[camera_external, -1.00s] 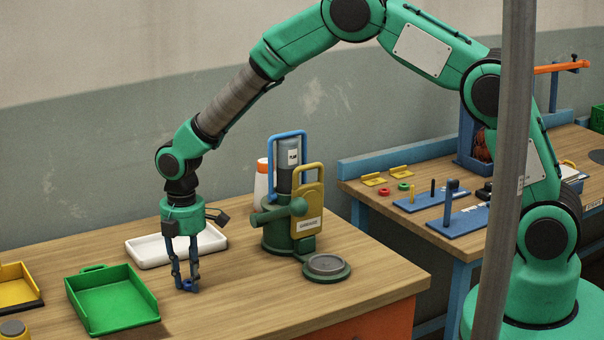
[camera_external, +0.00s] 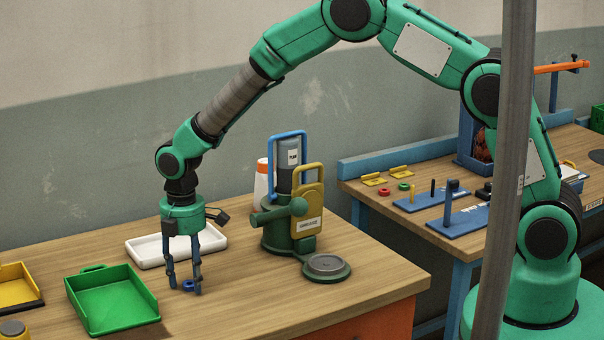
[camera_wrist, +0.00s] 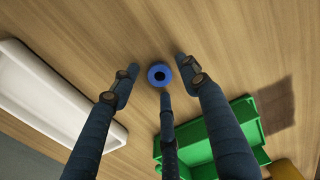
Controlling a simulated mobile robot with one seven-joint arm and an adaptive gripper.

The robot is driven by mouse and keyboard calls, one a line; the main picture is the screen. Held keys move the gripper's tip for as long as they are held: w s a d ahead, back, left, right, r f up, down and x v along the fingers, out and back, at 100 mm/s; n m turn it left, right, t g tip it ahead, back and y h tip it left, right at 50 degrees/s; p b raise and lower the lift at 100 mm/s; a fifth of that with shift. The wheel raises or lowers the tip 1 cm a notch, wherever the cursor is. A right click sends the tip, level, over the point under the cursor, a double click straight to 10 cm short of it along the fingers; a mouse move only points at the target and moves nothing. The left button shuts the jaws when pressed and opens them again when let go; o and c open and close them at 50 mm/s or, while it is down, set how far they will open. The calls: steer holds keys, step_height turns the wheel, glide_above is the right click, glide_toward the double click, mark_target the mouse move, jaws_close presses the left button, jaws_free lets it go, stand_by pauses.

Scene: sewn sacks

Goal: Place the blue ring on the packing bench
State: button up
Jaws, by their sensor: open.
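The blue ring (camera_external: 188,285) lies flat on the wooden bench, between the green tray and the green machine. In the wrist view the blue ring (camera_wrist: 160,75) shows whole, with its dark hole facing the camera. My gripper (camera_external: 185,288) points down with its fingertips low around the ring. In the wrist view my gripper (camera_wrist: 158,82) is open, with fingers spread to the left, right and below the ring. I cannot tell whether any finger touches it.
A green tray (camera_external: 75,300) is left of my gripper and a white tray (camera_external: 148,262) behind it. A green machine with a yellow plate (camera_external: 308,205) stands to the right. Another bench (camera_external: 375,218) with blue peg boards is at right. Bare wood lies in front.

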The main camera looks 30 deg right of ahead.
step_height(320, 180, up, 12)
steer(key=p, duration=0.1)
stand_by(0.5)
stand_by(0.5)
steer(key=s+d+r+m+t, duration=0.1)
steer(key=s+d+r+m, duration=0.25)
steer(key=d+r, duration=0.9)
steer(key=s+d+r+m+t, duration=0.1)
steer(key=s+d+r+m, duration=0.3)
steer(key=d+r, duration=0.85)
steer(key=s+d+r+m+t, duration=0.1)
steer(key=s+d+r+m, duration=0.2)
steer(key=s+d, duration=0.25)
steer(key=s+d+r+m+t, duration=0.1)
steer(key=s+d+r+m, duration=0.15)
steer(key=s+d, duration=0.35)
steer(key=s+d+f+m+t, duration=0.1)
steer(key=s+d+m, duration=0.5)
steer(key=s+d, duration=0.3)
steer(key=s, duration=0.3)
steer(key=shift+s+t, duration=0.3)
steer(key=shift+s, duration=0.05)
